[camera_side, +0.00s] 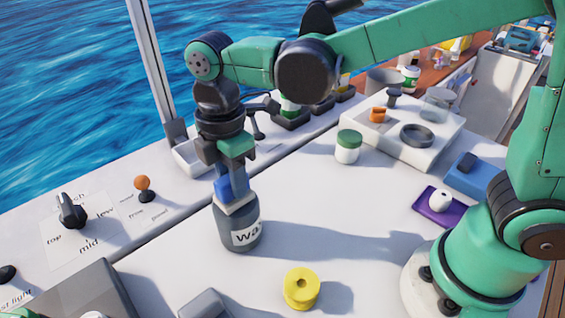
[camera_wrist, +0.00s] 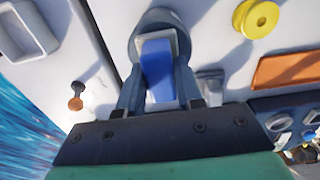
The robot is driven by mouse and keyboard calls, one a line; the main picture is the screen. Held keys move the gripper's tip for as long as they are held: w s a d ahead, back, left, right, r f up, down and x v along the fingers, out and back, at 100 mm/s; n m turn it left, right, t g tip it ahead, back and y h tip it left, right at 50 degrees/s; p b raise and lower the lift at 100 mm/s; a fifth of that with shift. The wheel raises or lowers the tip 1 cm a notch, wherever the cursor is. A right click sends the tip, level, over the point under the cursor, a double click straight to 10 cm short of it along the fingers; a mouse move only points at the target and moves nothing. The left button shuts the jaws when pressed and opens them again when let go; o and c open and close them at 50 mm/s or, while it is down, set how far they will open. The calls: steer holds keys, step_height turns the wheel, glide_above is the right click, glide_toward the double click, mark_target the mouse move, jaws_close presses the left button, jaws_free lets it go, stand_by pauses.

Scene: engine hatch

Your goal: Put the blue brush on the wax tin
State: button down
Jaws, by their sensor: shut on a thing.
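The wax tin (camera_side: 238,228) is a dark grey cylinder with a white label, upright on the white top in the side view. In the wrist view its dark rim (camera_wrist: 150,20) shows behind the brush. The blue brush (camera_side: 224,187) is upright with its pale bristle end down at the tin's top; I cannot tell whether it touches. It also shows in the wrist view (camera_wrist: 158,70), between the two fingers. My gripper (camera_side: 228,178) is right above the tin and shut on the brush. It shows in the wrist view too (camera_wrist: 158,88).
A yellow spool (camera_side: 301,289) stands in front of the tin. A green-lidded jar (camera_side: 348,146) and a white tray (camera_side: 420,140) with small parts stand at the back right. A purple pad (camera_side: 437,208) lies at right. The white top around the tin is mostly clear.

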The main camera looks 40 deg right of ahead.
steer(key=c, duration=0.6)
jaws_free()
steer(key=shift+f, duration=0.15)
steer(key=shift+o, duration=0.2)
step_height(320, 180, up, 12)
steer(key=f, duration=0.1)
steer(key=s+d+f+m+t, duration=0.2)
steer(key=d+f+m+t, duration=0.1)
steer(key=d+m, duration=0.4)
steer(key=s+d+f+m+t, duration=0.2)
steer(key=d+f+m+t, duration=0.2)
steer(key=d+m, duration=0.4)
steer(key=f+m, duration=0.1)
steer(key=m, duration=0.2)
steer(key=shift+s, duration=0.15)
steer(key=shift+f, duration=0.1)
